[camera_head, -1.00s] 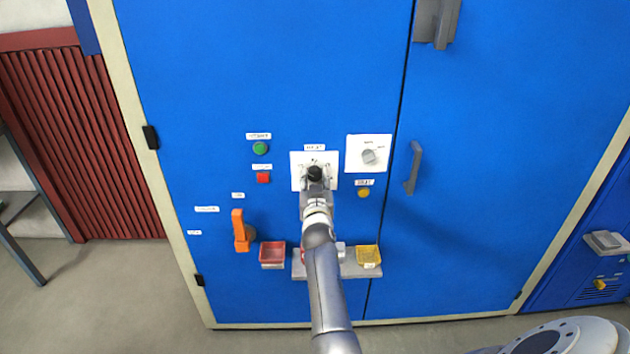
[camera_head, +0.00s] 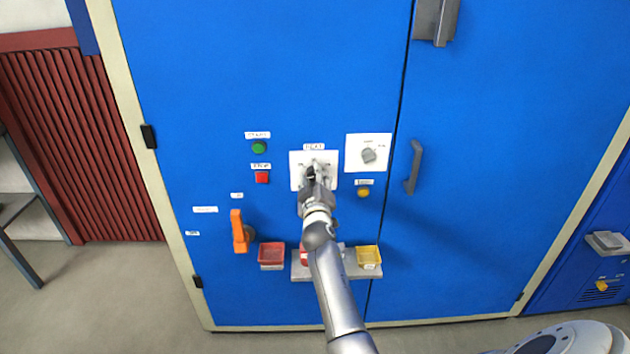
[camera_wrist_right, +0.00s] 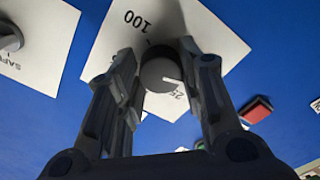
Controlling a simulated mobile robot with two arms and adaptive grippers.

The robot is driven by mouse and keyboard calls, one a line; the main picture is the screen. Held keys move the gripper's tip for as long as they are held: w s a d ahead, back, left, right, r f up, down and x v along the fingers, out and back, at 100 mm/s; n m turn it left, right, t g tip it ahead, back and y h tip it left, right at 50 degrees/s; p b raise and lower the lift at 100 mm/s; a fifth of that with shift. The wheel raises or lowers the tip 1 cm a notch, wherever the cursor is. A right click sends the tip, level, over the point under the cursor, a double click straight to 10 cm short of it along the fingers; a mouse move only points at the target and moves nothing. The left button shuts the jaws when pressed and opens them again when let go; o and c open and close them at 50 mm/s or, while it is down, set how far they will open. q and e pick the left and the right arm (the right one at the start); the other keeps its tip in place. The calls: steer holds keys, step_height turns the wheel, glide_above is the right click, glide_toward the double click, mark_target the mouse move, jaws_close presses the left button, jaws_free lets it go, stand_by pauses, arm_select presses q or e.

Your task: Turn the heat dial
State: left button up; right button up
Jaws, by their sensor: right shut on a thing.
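The heat dial (camera_wrist_right: 160,74) is a round grey knob with a white pointer line on a white plate (camera_wrist_right: 109,39). The plate carries the numbers 100 and 25. In the head view the plate (camera_head: 297,160) sits under a HEAT label, and my right gripper (camera_head: 313,171) covers most of the dial. In the right wrist view my right gripper (camera_wrist_right: 160,80) has a finger on each side of the dial and is shut on it. The wrist picture is turned, with the numbers upside down. My left gripper is not in view.
A second white plate with a grey knob (camera_head: 369,155) is close on the right. A green button (camera_head: 259,147) and red button (camera_head: 262,177) are on the left, a yellow button (camera_head: 363,192) below right. An orange lever (camera_head: 239,231), red bin (camera_head: 271,254) and yellow bin (camera_head: 367,256) are lower.

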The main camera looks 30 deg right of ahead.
steer(key=shift+n, duration=1.6)
steer(key=o, duration=1)
steer(key=shift+o, duration=0.2)
steer(key=v, duration=1.2)
